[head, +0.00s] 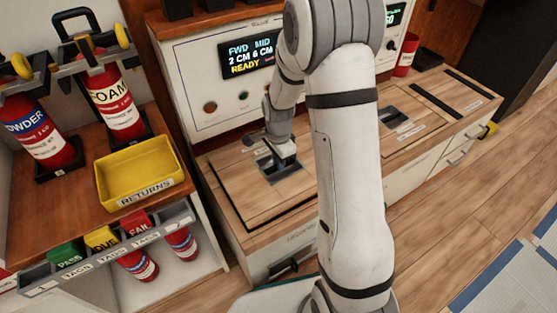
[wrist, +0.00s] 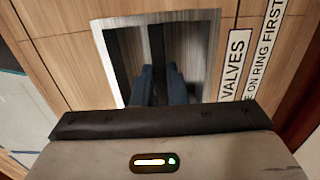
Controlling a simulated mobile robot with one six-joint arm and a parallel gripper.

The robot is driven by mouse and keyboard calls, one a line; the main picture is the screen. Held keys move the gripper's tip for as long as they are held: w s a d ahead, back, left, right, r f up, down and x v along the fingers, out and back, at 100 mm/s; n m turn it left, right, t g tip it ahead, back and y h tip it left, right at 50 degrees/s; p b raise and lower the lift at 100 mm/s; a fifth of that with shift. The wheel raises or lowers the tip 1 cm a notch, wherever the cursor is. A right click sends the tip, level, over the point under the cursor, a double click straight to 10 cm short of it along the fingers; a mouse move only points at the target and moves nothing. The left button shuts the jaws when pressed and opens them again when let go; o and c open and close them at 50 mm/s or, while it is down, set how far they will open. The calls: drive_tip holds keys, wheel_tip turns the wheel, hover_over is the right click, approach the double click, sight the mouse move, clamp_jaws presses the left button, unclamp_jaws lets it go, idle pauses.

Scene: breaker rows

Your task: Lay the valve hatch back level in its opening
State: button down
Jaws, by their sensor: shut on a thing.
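The valve hatch (head: 237,188) is a wooden panel in the bench top, with a metal-lined recessed pull (head: 268,167) in it. In the head view it looks about flush, but I cannot tell if it is fully level. My gripper (head: 283,157) reaches down into the recess. In the wrist view the metal frame of the pull (wrist: 213,50) surrounds my blue fingertips (wrist: 160,85). They are shut on a dark bar or ring (wrist: 157,45) inside it. A label reading "VALVES" (wrist: 232,65) lies beside the recess. The hatch's right side is hidden behind my arm in the head view.
A control panel (head: 205,85) with a display reading "READY" (head: 247,58) stands behind the bench. A yellow returns tray (head: 150,190) and extinguishers (head: 110,100) are at left. A second recessed pull (head: 394,117) is right of my arm.

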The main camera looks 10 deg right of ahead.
drive_tip(key=shift+f+b, duration=0.65)
drive_tip(key=shift+f, duration=0.45)
drive_tip(key=c, duration=1.4)
unclamp_jaws()
drive_tip(key=shift+o, duration=0.2)
wheel_tip(320, 180, up, 8)
drive_tip(key=p, duration=0.3)
drive_tip(key=shift+f, duration=0.1)
drive_tip(key=shift+p, duration=0.3)
